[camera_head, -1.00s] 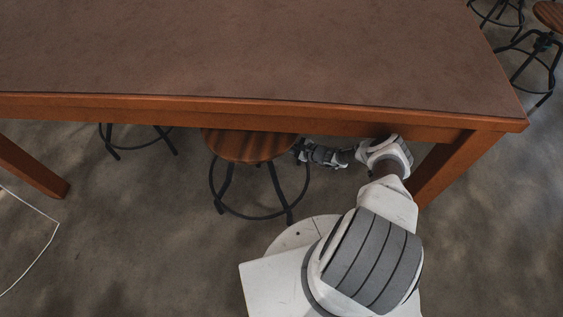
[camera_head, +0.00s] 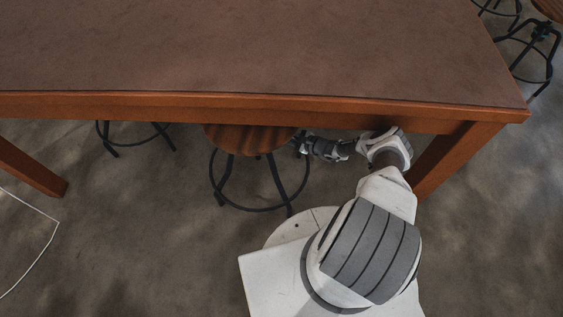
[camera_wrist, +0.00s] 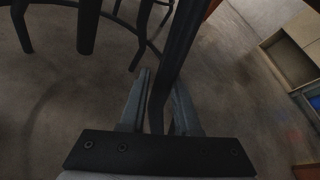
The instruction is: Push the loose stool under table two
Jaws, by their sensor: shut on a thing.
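The loose stool has a round brown wooden seat (camera_head: 248,140) and dark metal legs with a ring. It stands upright at the near long side of the big brown table (camera_head: 250,55), which I take to be table two. The seat's far part is hidden under the table edge; its near part shows. My gripper (camera_head: 303,146) is low at the stool's right side, just below the table edge. In the wrist view my gripper (camera_wrist: 162,95) is shut on a dark stool leg (camera_wrist: 177,50) running between the fingers.
Another stool (camera_head: 110,145) stands under the table to the left, its seat hidden. Table legs stand at left (camera_head: 32,168) and right (camera_head: 450,160). More stools (camera_head: 538,50) are at the far right. A white line (camera_head: 45,245) marks the floor at left.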

